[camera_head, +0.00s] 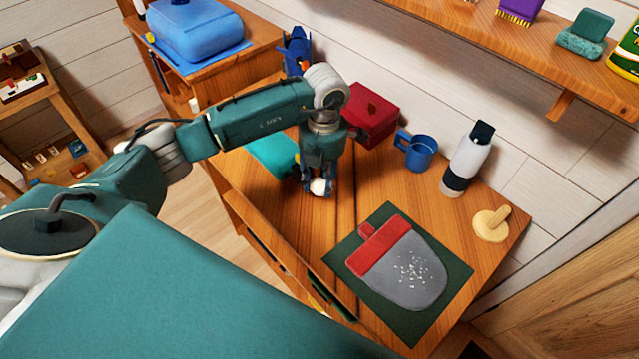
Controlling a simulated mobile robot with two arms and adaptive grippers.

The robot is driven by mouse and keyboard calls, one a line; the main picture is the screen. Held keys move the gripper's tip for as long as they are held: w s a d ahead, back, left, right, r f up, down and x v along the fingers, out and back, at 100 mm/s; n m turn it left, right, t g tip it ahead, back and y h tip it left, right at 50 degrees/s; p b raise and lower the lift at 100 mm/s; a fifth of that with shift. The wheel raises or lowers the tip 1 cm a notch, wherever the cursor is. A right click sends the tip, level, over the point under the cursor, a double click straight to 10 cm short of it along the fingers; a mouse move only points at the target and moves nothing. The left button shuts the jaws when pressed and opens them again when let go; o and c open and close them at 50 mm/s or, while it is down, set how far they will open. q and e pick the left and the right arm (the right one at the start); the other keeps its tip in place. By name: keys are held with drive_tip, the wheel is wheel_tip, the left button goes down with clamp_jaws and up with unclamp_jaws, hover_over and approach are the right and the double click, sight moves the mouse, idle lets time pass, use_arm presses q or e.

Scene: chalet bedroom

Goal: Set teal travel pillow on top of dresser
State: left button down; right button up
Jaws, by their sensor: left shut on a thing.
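The teal travel pillow (273,157) is a flat teal shape at the left part of the wooden dresser top (300,225), partly hidden behind my left forearm. My left gripper (318,188) points down over the dresser at the pillow's right edge and is shut on it. The fingers cover the place of contact, and I cannot tell whether the pillow rests fully on the wood. My right gripper is not in view.
On the dresser are a red box (372,117), blue mug (417,150), bottle (467,160), wooden peg stand (492,224) and green mat (447,292) with a red-grey item (405,265). A wall shelf (500,35) overhangs the back. Bare wood lies left of the mat.

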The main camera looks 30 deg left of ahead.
use_arm(q)
wheel_tip(320, 180, down, 2)
drive_tip(key=shift+a+f, duration=0.1)
drive_tip(key=shift+f, duration=0.15)
drive_tip(key=c, duration=1.2)
unclamp_jaws()
drive_tip(key=shift+r, duration=0.1)
drive_tip(key=shift+w+r, duration=0.1)
drive_tip(key=shift+r, duration=0.2)
drive_tip(key=r+b, duration=0.1)
drive_tip(key=r, duration=0.2)
drive_tip(key=r+b, duration=0.1)
drive_tip(key=r, duration=0.3)
drive_tip(key=r+b, duration=0.1)
drive_tip(key=r, duration=0.2)
drive_tip(key=shift+w+d+r, duration=0.2)
drive_tip(key=shift+w, duration=0.05)
drive_tip(key=shift+r, duration=0.45)
